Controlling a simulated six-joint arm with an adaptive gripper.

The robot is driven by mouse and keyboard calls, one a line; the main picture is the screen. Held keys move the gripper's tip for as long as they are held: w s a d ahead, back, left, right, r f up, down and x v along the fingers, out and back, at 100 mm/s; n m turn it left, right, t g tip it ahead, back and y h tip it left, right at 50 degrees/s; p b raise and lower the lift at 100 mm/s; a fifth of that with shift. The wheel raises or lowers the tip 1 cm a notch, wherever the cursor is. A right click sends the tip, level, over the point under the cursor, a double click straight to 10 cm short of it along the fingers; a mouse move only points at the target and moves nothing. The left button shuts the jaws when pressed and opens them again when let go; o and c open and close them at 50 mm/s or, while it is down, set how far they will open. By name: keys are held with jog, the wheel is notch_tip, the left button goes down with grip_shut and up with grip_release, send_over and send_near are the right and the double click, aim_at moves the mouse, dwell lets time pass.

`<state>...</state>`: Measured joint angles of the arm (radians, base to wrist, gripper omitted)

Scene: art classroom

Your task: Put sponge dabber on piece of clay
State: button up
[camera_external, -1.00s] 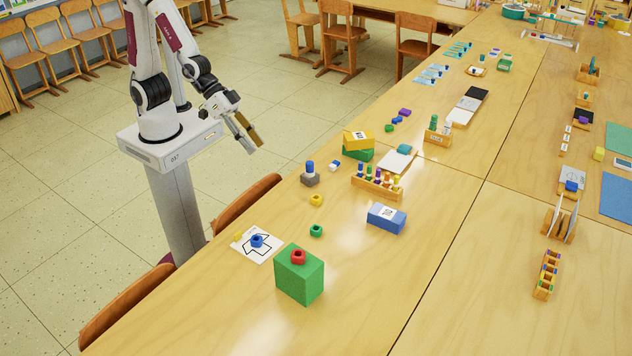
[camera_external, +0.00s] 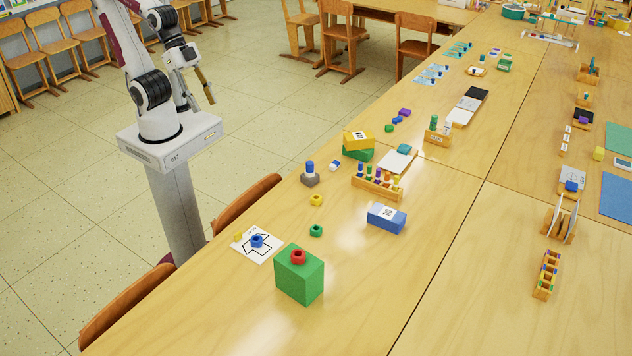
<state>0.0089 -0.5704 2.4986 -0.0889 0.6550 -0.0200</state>
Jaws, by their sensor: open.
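A small blue-topped piece (camera_external: 310,167), which looks like the sponge dabber, stands upright on a grey block (camera_external: 310,180), which looks like the piece of clay. They are near the table's left edge. The dabber seems to rest on the block's top; its underside is hidden. My gripper (camera_external: 204,94) is up and to the left, clear of the table and over the floor. It is apart from both things, open, and nothing shows in it.
A small white-and-blue piece (camera_external: 335,165) lies just right of the grey block. A yellow ring (camera_external: 316,200), a rack of colored pegs (camera_external: 377,187), stacked yellow and green boxes (camera_external: 358,141) and a blue box (camera_external: 386,217) stand nearby. A chair back (camera_external: 245,203) borders the table edge.

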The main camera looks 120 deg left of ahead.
jog(key=s+a+r, duration=0.1)
jog(key=s, duration=0.5)
jog(key=shift+s+a+m+g+y, duration=0.3)
jog(key=shift+a+m+g, duration=0.05)
jog(key=shift+m+g, duration=0.05)
jog(key=shift+r, duration=0.1)
dwell(0.8)
